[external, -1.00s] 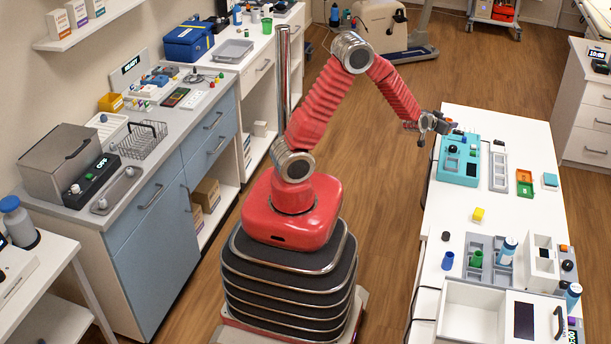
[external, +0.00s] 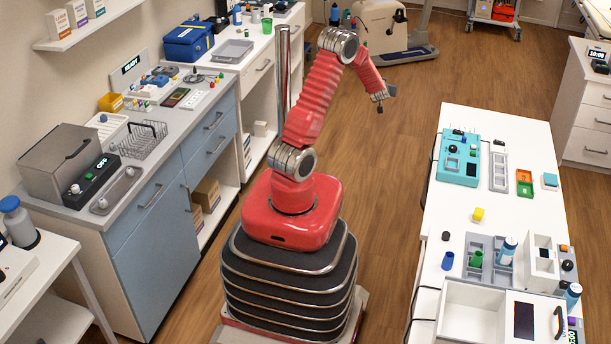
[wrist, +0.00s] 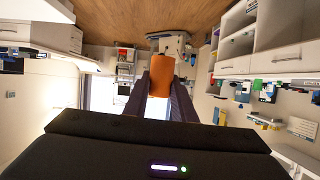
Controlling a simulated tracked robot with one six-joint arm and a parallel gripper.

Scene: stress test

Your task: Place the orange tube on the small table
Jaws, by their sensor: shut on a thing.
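An orange tube (wrist: 162,77) shows in the wrist view between the two dark fingers. My gripper (external: 379,99) is shut on it. In the external view the gripper hangs above the open floor, left of the long white table, and the tube is too small or hidden to make out. A white table (external: 62,252) at the lower left, cut off by the frame, is smaller than the others; I cannot tell for certain that it is the small table.
The long white table (external: 452,222) at right carries a teal device (external: 459,158), a grey rack and several small items. A counter (external: 160,128) at left holds a grey box, a wire basket and tools. Wooden floor lies open between them.

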